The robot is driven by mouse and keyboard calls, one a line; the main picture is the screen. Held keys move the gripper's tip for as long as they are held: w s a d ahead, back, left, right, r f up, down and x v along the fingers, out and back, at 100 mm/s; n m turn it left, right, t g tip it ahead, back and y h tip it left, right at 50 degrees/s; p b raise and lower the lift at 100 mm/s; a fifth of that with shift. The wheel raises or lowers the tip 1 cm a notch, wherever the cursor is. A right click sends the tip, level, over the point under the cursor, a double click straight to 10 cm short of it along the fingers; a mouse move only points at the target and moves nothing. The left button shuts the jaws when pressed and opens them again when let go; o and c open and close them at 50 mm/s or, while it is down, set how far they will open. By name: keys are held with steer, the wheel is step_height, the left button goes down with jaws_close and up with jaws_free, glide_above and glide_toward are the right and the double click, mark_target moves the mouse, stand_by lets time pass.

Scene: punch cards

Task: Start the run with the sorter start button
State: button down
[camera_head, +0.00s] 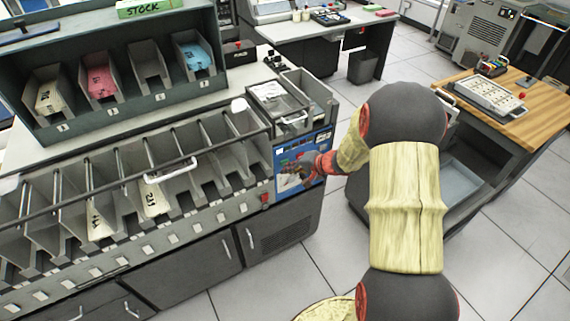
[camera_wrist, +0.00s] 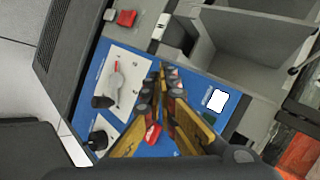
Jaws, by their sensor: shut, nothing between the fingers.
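The sorter (camera_head: 130,190) stands at the left in the head view, with a blue control panel (camera_head: 318,140) at its right end. My gripper (camera_head: 284,172) is in front of that panel. In the wrist view my gripper (camera_wrist: 163,70) is shut and empty, its tips over the blue panel (camera_wrist: 200,85). I cannot tell whether the tips touch it. A red part (camera_wrist: 152,134) shows between the fingers. A white plate with a dial (camera_wrist: 117,68) and black knobs (camera_wrist: 102,102) lies left of the fingers. I cannot tell which control is the start button.
A red knob (camera_wrist: 126,18) sits beyond the panel's edge; it also shows in the head view (camera_head: 264,198). Grey card pockets (camera_wrist: 235,60) lie right of the panel. A stock rack (camera_head: 120,80) stands above the sorter. A wood-topped desk (camera_head: 535,130) stands at the right.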

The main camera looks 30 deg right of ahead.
steer(key=shift+w, duration=0.45)
stand_by(0.4)
steer(key=shift+s+b, duration=0.1)
steer(key=shift+b, duration=0.25)
steer(key=shift+s+b, duration=0.4)
steer(key=shift+s, duration=0.4)
steer(key=s+b, duration=0.2)
steer(key=s, duration=0.3)
steer(key=shift+d, duration=0.1)
stand_by(0.6)
